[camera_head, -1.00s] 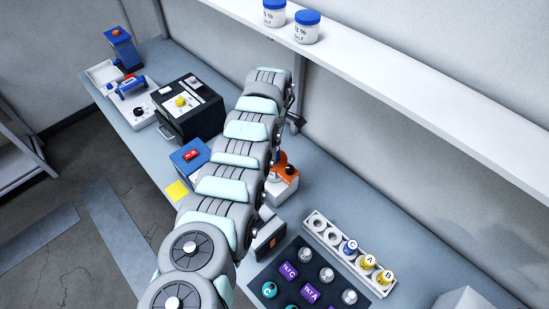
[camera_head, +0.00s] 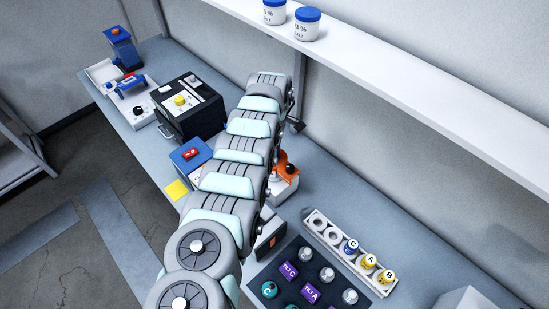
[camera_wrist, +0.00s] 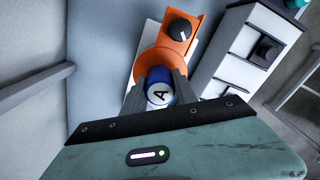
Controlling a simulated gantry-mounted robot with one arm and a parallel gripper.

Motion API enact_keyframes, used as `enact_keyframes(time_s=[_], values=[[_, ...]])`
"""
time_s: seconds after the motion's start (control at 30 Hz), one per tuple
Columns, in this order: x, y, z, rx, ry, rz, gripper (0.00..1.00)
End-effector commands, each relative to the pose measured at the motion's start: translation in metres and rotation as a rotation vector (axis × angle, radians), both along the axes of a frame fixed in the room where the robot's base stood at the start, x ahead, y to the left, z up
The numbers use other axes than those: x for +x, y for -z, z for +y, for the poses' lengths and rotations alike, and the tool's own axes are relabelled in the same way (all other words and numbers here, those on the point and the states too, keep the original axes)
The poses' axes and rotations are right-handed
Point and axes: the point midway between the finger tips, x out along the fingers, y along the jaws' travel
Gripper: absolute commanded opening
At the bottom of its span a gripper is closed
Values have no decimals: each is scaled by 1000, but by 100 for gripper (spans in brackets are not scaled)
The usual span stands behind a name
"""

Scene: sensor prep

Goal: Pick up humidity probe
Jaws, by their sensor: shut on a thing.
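My gripper (camera_wrist: 157,92) is shut on a blue probe (camera_wrist: 158,74) with a white cap lettered A, seen in the wrist view. The probe is between the two fingers, in front of an orange device with a black knob (camera_wrist: 180,29). I cannot tell whether the probe touches the device. In the head view the orange device (camera_head: 287,168) is partly behind my arm, and my gripper and held probe are hidden there. A white rack (camera_head: 313,214) holds a blue probe lettered C (camera_head: 351,246) and two yellow ones, A (camera_head: 369,261) and B (camera_head: 387,276).
A dark tray (camera_head: 284,265) with purple blocks, teal and silver round pieces lies left of the rack. A black box (camera_head: 190,123), a blue-topped box (camera_head: 190,153) and a yellow note (camera_head: 176,189) lie left of my arm. A shelf (camera_head: 400,85) overhangs the bench.

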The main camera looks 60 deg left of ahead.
Motion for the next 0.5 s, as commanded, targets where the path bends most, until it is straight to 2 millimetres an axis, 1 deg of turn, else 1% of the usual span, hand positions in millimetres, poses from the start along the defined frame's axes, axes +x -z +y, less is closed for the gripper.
enact_keyframes(time_s=[0.03, 0.2, 0.23, 0.5], values=[[0, 0, 0, 0, 0, 0, 15], [0, 0, 0, 0, 0, 0, 1], [0, 0, 0, 0, 0, 0, 0], [0, 0, 0, 0, 0, 0, 0]])
